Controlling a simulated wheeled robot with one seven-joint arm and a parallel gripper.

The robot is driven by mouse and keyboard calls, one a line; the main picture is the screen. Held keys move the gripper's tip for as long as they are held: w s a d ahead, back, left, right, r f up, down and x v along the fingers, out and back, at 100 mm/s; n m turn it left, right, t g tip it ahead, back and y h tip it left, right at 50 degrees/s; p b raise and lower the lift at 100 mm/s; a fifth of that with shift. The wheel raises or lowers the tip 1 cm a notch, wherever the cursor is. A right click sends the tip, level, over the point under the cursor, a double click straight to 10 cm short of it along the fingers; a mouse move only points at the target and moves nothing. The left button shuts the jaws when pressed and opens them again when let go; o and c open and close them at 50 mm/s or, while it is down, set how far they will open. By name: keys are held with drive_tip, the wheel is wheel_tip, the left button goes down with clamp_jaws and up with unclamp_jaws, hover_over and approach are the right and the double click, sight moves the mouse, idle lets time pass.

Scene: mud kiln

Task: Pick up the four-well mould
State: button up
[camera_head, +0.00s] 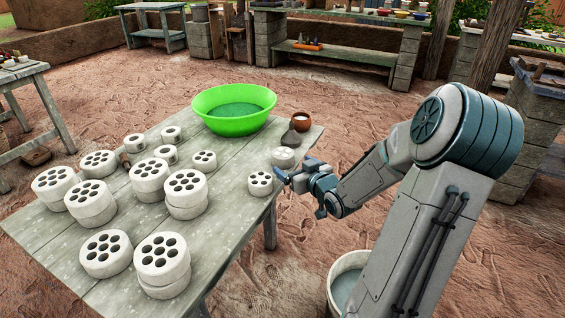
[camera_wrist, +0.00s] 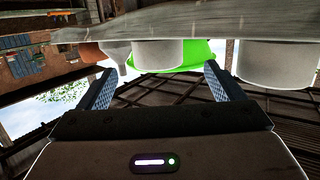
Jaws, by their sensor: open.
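My gripper (camera_head: 292,172) is open and empty at the right edge of the table, beside a small round white mould (camera_head: 283,158). In the wrist view, which is upside down, this mould (camera_wrist: 158,54) shows between the spread fingers of my gripper (camera_wrist: 160,84), beyond their tips. Its wells are too faint to count, so I cannot confirm that it is the four-well mould. Another small mould (camera_head: 260,183) with dark wells stands nearer the front; it seems to be the white body (camera_wrist: 276,63) at the right of the wrist view.
Several larger white moulds, some stacked, cover the table's (camera_head: 228,222) left and front. A white bucket (camera_head: 346,262) is on the ground below my arm.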

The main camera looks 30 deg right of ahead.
sight(288, 162)
drive_tip(key=x, duration=0.4)
drive_tip(key=shift+f+b, duration=0.1)
drive_tip(key=shift+b, duration=0.25)
drive_tip(key=shift+d+r+b+x, duration=0.15)
drive_tip(key=shift+b+x, duration=0.25)
drive_tip(key=shift+x, duration=1)
drive_tip(key=shift+d+r+b+x, duration=0.1)
drive_tip(key=shift+r+b+x, duration=0.25)
drive_tip(key=shift+x, duration=1.05)
drive_tip(key=shift+a, duration=0.1)
drive_tip(key=c, duration=1)
